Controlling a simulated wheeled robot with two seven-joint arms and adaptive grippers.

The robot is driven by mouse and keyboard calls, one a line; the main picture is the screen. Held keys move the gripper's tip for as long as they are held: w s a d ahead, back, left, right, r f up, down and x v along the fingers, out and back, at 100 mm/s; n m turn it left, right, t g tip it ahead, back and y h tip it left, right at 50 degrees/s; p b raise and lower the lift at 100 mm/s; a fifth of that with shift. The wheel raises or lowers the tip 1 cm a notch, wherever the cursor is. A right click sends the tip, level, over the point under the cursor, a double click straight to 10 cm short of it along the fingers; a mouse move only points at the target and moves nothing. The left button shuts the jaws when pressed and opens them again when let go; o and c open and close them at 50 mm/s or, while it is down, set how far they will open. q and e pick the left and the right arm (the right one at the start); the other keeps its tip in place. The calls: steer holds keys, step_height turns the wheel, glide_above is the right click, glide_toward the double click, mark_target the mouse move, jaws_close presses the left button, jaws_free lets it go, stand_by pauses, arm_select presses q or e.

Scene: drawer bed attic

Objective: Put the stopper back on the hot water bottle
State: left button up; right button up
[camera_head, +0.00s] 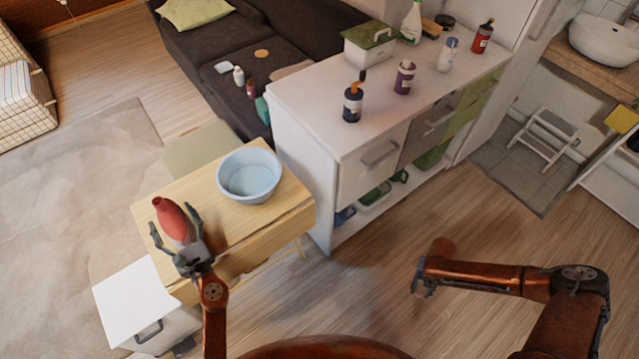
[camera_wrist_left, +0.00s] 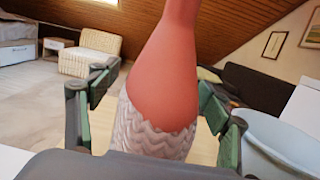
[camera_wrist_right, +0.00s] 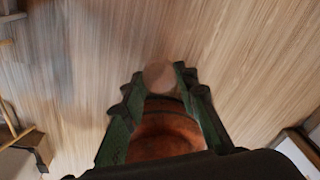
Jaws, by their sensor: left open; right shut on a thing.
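The hot water bottle (camera_head: 169,216) is red with a pale knitted cover on its lower part. It stands on the wooden table (camera_head: 215,228), and its top is cut off in the left wrist view (camera_wrist_left: 165,75). My left gripper (camera_head: 173,222) is open, with one finger on each side of the bottle; contact cannot be told. My right gripper (camera_head: 422,287) is away from the table, over the floor to the right. In the right wrist view it is shut on a small round brownish piece, seemingly the stopper (camera_wrist_right: 159,75), at its fingertips.
A light blue basin (camera_head: 250,176) stands on the table right of the bottle. A white cabinet (camera_head: 320,165) with several bottles on top is behind it. A white box (camera_head: 140,303) sits at the table's front left. The floor under my right gripper is clear.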

arm_select(q)
steer(key=shift+c, duration=0.5)
jaws_close()
stand_by(0.5)
